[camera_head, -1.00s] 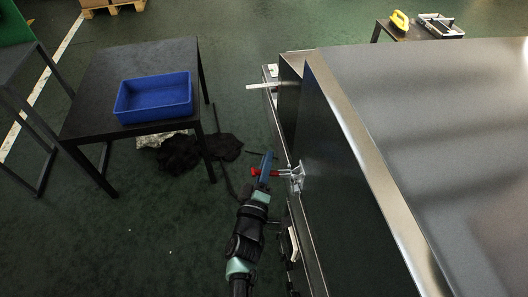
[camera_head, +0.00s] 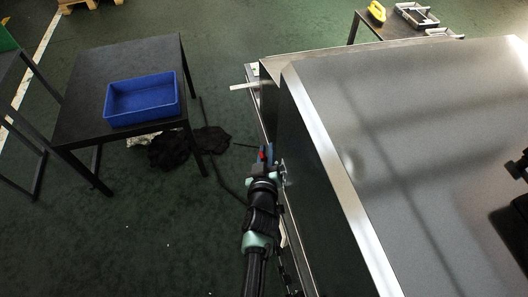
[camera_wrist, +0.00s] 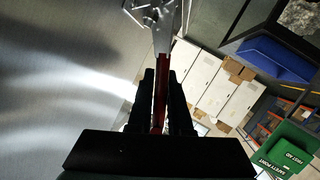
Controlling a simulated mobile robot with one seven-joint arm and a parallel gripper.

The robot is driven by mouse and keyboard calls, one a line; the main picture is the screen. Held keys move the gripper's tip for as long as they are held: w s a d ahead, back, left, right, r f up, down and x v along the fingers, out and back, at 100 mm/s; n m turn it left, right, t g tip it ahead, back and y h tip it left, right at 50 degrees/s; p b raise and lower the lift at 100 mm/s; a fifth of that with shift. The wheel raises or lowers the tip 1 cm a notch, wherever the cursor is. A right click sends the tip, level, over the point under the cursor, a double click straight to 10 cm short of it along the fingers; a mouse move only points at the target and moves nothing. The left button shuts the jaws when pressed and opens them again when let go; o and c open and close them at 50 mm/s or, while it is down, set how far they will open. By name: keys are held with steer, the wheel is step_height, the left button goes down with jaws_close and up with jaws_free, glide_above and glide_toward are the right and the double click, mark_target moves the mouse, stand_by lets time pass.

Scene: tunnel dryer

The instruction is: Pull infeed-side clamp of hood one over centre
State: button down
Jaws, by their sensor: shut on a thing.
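The clamp's red handle (camera_wrist: 162,80) stands between the two dark fingers of my gripper (camera_wrist: 161,100) in the wrist view, and the fingers are shut on it. The clamp's metal linkage and wire loop (camera_wrist: 160,18) show beyond the handle, against the hood's side. In the head view my gripper (camera_head: 265,160) is close beside the grey metal hood (camera_head: 400,130), with a small patch of the red handle (camera_head: 263,155) showing. The clamp's bracket (camera_head: 283,172) is mostly hidden behind my gripper there. I cannot tell whether the clamp is over centre.
A dark table (camera_head: 80,115) with a blue bin (camera_head: 142,101) stands at the left. Dark cloth (camera_head: 185,148) lies on the floor beside it. A pale lever (camera_head: 245,86) sticks out at the hood's far end. A yellow-handled item (camera_head: 376,12) rests on the back table.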

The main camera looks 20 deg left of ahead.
steer(key=shift+w+d+r+m+b, duration=0.15)
steer(key=shift+w+d+m+b, duration=0.15)
steer(key=shift+d+m+b, duration=0.15)
steer(key=shift+g+y, duration=0.3)
steer(key=shift+y, duration=0.1)
steer(key=c, duration=0.8)
jaws_free()
steer(key=shift+c, duration=0.2)
